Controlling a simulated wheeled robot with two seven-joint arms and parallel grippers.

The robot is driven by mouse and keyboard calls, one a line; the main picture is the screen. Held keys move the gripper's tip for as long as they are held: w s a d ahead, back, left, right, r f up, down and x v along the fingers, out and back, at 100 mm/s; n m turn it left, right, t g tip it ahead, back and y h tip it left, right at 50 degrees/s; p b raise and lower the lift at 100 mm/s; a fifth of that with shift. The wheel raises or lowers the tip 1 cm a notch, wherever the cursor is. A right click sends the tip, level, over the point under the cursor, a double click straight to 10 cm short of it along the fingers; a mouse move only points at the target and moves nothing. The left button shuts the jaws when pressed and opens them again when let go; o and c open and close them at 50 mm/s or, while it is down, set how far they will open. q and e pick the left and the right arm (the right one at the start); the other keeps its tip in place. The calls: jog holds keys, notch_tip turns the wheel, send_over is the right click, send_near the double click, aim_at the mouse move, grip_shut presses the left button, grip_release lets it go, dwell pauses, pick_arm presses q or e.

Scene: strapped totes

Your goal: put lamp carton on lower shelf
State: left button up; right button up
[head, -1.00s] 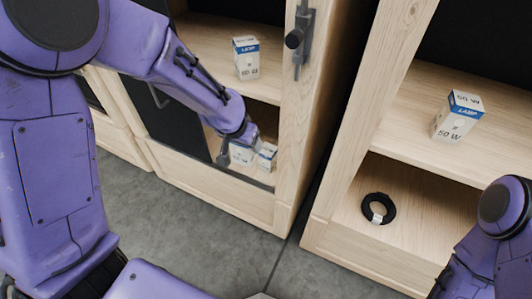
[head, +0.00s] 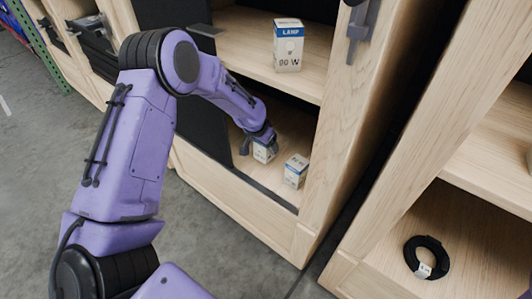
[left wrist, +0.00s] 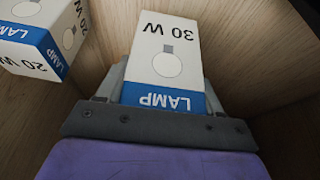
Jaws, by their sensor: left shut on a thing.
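My left gripper (head: 262,142) reaches into the lower compartment of the left cabinet and is shut on a lamp carton (head: 263,154). In the left wrist view this white and blue carton (left wrist: 167,60) reads 30 W and sits between the fingers. It is at or just above the lower shelf (head: 243,163); I cannot tell whether it touches. A second lamp carton (head: 296,171) stands on that shelf to its right; in the left wrist view this carton (left wrist: 42,38) reads 20 W. My right gripper is out of view.
Another lamp carton (head: 288,45) stands on the upper shelf (head: 250,50). A wooden post with a dark latch (head: 361,30) borders the opening at right. The right cabinet holds a black ring (head: 427,258) with a pale tag, and part of a carton (head: 529,160) shows at the edge.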

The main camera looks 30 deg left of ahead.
pick_arm(q)
jog(key=shift+w+a+f, duration=0.2)
jog(key=shift+a+f, duration=0.05)
jog(key=shift+f, duration=0.15)
notch_tip(320, 180, down, 3)
jog(key=shift+r+b, duration=0.15)
jog(key=shift+b, duration=0.25)
jog(key=shift+w+a+f, duration=0.1)
jog(key=shift+f, duration=0.15)
jog(key=shift+f, duration=0.15)
jog(key=o, duration=1.1)
